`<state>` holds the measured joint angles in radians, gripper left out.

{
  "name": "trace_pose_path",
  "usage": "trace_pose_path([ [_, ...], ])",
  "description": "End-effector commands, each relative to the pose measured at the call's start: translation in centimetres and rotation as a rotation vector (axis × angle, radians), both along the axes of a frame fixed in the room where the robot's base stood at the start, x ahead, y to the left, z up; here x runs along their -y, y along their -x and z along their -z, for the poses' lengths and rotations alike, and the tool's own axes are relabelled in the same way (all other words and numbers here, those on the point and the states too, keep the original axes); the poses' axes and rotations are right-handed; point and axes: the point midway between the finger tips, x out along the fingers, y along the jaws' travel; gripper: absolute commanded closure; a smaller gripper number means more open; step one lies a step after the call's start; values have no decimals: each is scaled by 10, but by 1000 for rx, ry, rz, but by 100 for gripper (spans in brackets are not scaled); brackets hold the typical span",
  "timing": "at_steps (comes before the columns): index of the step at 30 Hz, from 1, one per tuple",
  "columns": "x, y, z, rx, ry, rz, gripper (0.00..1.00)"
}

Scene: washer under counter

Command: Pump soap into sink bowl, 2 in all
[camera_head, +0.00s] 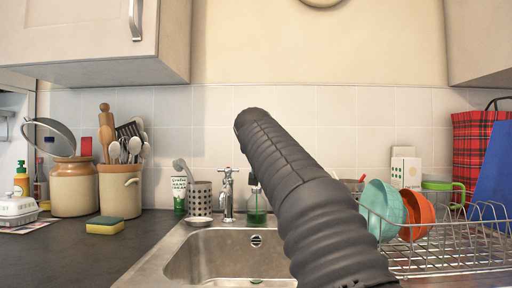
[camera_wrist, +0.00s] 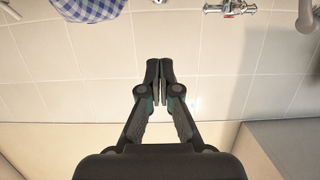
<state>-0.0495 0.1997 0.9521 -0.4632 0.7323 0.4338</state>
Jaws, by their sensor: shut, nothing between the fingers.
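The sink bowl (camera_head: 210,262) is steel, set in the counter at the lower middle of the head view. A clear soap dispenser (camera_head: 257,215) with green liquid stands behind the bowl, right of the tap (camera_head: 228,193); my arm partly covers its surroundings. A dark part shows just above it, against my arm. A small green patch lies on the bowl's floor. In the head view my dark arm reaches up and left over the bowl, and my gripper cannot be made out. In the wrist view my gripper (camera_wrist: 160,70) is shut and empty, with tiled wall beyond it.
A dish rack (camera_head: 440,250) with teal and orange bowls stands right of the sink. A steel utensil holder (camera_head: 199,198) and a green tube (camera_head: 179,195) stand left of the tap. A sponge (camera_head: 104,225) lies on the left counter. Cupboards (camera_head: 90,40) hang above.

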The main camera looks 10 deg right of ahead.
Motion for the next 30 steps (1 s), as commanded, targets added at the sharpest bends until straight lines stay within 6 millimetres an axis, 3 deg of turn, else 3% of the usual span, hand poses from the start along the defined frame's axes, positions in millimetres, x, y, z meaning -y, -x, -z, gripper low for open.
trace_pose_path([
  [8,11,-38,12,-1,0,1,100],
  [16,10,-35,43,-1,0,0,100],
  [30,9,-35,49,1,0,-1,100],
])
